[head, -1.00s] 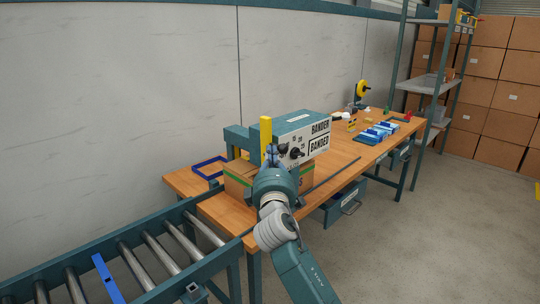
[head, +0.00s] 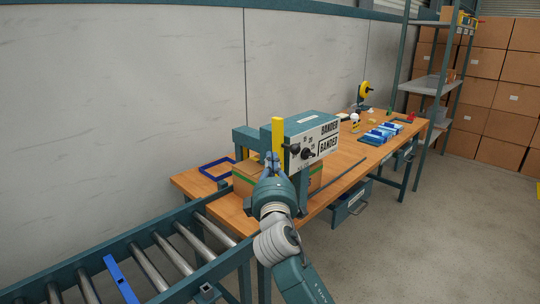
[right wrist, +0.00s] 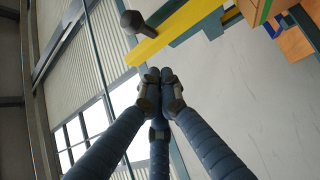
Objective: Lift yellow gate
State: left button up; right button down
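The yellow gate (head: 278,138) is an upright yellow bar on the front of the teal and white bander machine (head: 312,136). It also shows in the right wrist view as a slanting yellow bar (right wrist: 180,32) with a dark round knob (right wrist: 131,21) by it. My right gripper (head: 272,160) is in front of the bar's lower part. In the right wrist view its fingers (right wrist: 160,78) are drawn together with nothing seen between them. The tips lie near the bar's end; I cannot tell whether they touch. My left gripper is not in view.
A cardboard box (head: 246,177) with a green stripe sits under the machine on the wooden table (head: 232,217). A roller conveyor (head: 146,262) joins at the left, with a blue bar (head: 121,280) across it. A blue frame (head: 216,168) lies behind the box. Floor at right is clear.

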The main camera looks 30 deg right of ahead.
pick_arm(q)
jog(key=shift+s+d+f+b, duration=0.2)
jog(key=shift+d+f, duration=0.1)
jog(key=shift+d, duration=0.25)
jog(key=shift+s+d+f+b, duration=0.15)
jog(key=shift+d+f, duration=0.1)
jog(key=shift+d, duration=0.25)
pick_arm(e)
jog(key=v, duration=0.5)
jog(key=shift+w+f, duration=0.1)
jog(key=shift+f, duration=0.1)
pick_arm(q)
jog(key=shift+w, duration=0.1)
